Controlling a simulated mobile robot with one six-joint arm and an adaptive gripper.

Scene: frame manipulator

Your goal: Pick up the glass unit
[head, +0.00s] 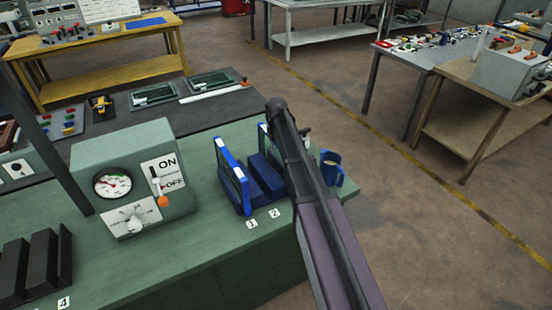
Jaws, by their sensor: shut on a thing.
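A blue-framed glass unit (232,176) stands upright at the left side of the blue rack (265,176), behind the label 1. A second blue-framed glass unit (263,138) shows only as a narrow strip at the rack's far right, beside my arm. Its remainder is hidden behind my arm. A small dark part of my gripper (304,132) shows just right of the arm, near this second unit. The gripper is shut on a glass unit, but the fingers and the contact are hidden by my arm.
A blue mug (331,170) stands close right of my arm, near the green bench's (190,250) right edge. A green control box (130,180) with gauge and lever stands left of the rack. Black slotted blocks (42,262) stand at lower left.

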